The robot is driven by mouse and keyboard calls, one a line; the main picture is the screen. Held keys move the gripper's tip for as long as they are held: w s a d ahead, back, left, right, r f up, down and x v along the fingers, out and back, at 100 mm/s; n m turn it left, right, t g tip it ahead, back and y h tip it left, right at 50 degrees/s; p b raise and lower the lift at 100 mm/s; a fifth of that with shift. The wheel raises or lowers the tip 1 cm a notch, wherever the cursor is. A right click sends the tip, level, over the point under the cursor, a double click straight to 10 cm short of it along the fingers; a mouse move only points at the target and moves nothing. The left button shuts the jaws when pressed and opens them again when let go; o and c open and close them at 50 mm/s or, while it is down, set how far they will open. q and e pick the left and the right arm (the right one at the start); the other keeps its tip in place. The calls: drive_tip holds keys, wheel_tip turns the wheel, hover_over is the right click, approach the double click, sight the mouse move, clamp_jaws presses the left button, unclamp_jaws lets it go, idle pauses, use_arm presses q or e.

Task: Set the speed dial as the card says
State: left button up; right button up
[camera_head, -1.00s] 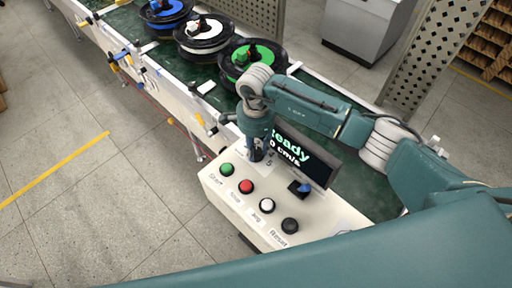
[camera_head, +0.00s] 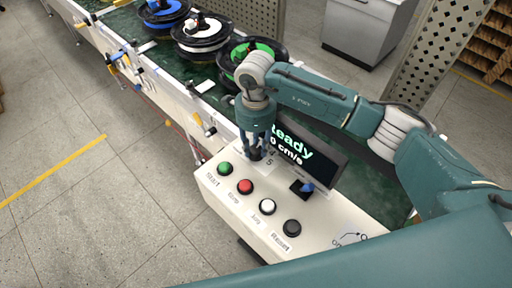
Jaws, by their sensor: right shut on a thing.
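The white control panel (camera_head: 222,191) stands at the front of the conveyor. My right gripper (camera_head: 256,153) points down at its back left part, next to the display (camera_head: 318,165). It is shut on the speed dial (camera_head: 255,155), a dark knob mostly hidden by the fingers. Printed numbers, a 4 and a 5, show just right of the dial; the other marks and the pointer are hidden. The display reads "Ready" and a speed ending in "0 cm/s", its left edge covered by the gripper. No card is visible. My left gripper is not in view.
Green (camera_head: 225,168), red (camera_head: 245,186), white (camera_head: 267,206) and black (camera_head: 292,228) buttons line the panel's front. A blue-handled switch (camera_head: 306,187) sits behind them.

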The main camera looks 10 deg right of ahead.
sight(255, 149)
drive_tip(key=shift+w+a+r, duration=0.1)
drive_tip(key=shift+r, duration=0.1)
drive_tip(key=o, duration=0.9)
wheel_tip(255, 149, up, 12)
drive_tip(key=shift+f, duration=0.1)
